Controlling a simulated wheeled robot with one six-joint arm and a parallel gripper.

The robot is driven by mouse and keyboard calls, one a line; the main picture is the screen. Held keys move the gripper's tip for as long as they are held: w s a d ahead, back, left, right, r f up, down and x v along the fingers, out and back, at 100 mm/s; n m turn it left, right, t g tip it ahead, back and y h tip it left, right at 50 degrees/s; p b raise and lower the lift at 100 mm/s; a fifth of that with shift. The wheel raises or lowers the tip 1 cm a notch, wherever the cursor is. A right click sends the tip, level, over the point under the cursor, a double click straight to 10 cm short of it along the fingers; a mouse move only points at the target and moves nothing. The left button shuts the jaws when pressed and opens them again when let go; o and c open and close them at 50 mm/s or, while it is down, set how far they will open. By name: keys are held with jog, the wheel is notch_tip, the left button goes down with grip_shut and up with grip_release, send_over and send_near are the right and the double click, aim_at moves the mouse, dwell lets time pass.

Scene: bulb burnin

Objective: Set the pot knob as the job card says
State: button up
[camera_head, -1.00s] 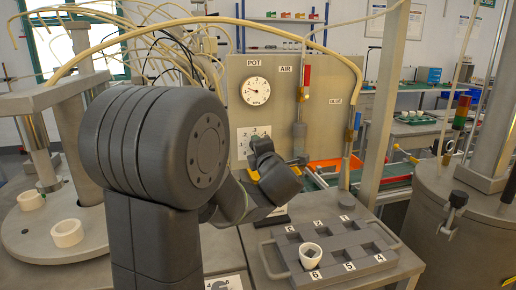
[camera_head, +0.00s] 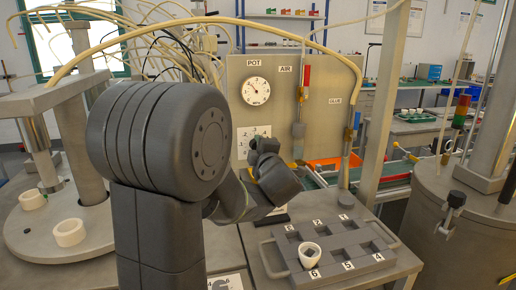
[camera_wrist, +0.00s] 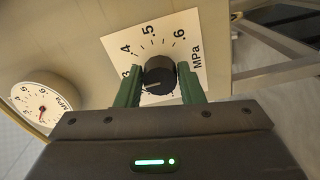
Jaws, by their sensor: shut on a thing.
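The pot knob (camera_wrist: 159,75) is a round black knob on a white scale plate (camera_wrist: 112,45), marked about .3 to .6 MPa. A light mark on the knob seems to point to the lower left; its exact reading is unclear. My gripper (camera_wrist: 160,84) has its green fingers on either side of the knob, shut on it. In the head view my gripper (camera_head: 263,150) is at the scale plate (camera_head: 242,150) and hides the knob. The round POT gauge (camera_head: 256,91) is above the plate, its needle pointing to the upper left. It also shows in the wrist view (camera_wrist: 43,105).
A grey numbered tray (camera_head: 376,267) with a white ring-shaped part (camera_head: 311,256) stands at front right. A white card (camera_head: 232,282) is partly visible at the bottom; I cannot read its message. AIR and GLUE fittings are right of the gauge.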

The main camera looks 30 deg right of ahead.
jog(key=shift+f, duration=0.1)
jog(key=o, duration=1)
jog(key=v, duration=1.4)
jog(key=shift+w+d, duration=0.1)
jog(key=x, duration=1.3)
jog(key=shift+w, duration=0.4)
jog(key=shift+s, duration=0.1)
